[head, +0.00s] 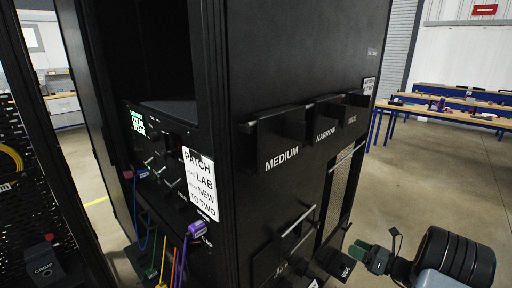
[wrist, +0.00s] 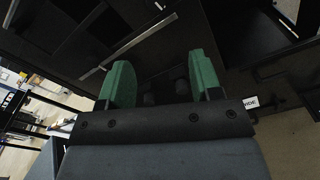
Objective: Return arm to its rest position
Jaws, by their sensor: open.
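My gripper (head: 370,256) is at the lower right of the head view, beside the side face of the black rack (head: 290,60). Its two green fingers also show in the wrist view (wrist: 160,85). They stand apart with nothing held between them. In the head view the fingers are close to a black part labelled WIDE (head: 340,262); I cannot tell whether they touch it. The wrist view shows the WIDE label (wrist: 250,102) to the right of the fingers. My dark arm runs off the lower right of the head view.
Black holders labelled MEDIUM (head: 282,158) and NARROW (head: 326,132) stick out from the rack side. Coloured cables (head: 165,255) hang at the rack front, near a white PATCH sign (head: 201,185). Blue-legged tables (head: 450,112) stand at the back right. Open floor lies before them.

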